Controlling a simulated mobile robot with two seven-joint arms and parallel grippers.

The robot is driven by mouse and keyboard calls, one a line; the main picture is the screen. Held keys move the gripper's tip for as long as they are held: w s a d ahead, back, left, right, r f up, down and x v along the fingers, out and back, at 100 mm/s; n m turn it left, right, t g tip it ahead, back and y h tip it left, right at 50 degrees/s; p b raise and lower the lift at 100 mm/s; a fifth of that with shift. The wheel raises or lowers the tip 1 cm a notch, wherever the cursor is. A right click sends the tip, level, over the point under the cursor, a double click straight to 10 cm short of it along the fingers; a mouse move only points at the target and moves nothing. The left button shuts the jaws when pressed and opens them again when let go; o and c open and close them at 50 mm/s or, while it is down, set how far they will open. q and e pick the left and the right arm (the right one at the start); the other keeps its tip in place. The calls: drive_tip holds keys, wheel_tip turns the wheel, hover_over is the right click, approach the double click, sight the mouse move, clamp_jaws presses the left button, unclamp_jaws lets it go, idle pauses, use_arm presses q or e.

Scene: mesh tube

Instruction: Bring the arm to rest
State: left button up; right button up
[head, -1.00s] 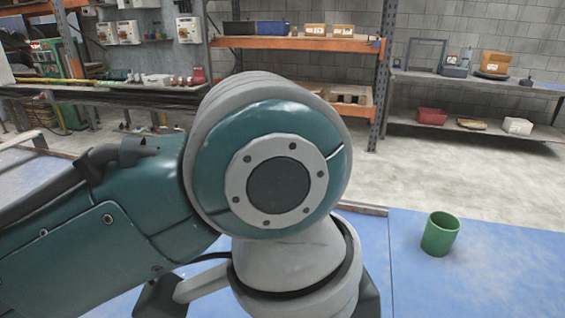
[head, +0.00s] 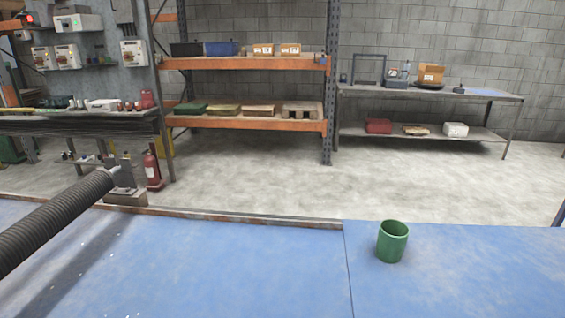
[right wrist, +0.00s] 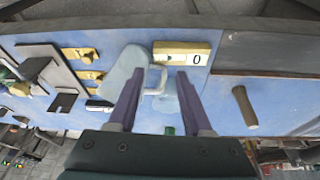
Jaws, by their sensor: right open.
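My right gripper (right wrist: 159,76) shows in the right wrist view, with two purple fingers apart. A pale blue jug-like thing (right wrist: 122,68) with a white handle appears behind the fingers. The handle shows in the gap between them, and I cannot tell how far off it is. Neither gripper shows in the head view. A green cup (head: 392,242) stands upright on the blue table (head: 230,265) in the head view, with no gripper near it. A dark ribbed hose (head: 55,218) comes in at the left edge.
Shelves with boxes (head: 245,118) and a side bench (head: 430,92) stand beyond the table. A fire extinguisher (head: 152,170) is at the left. The right wrist view shows a yellow box with a "0" display (right wrist: 182,53) and a brown cylinder (right wrist: 245,106). The blue tabletop left of the cup is largely clear.

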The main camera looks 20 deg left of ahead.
wheel_tip(320, 180, up, 33)
drive_tip(key=p, duration=3.2)
drive_tip(key=shift+r, duration=0.15)
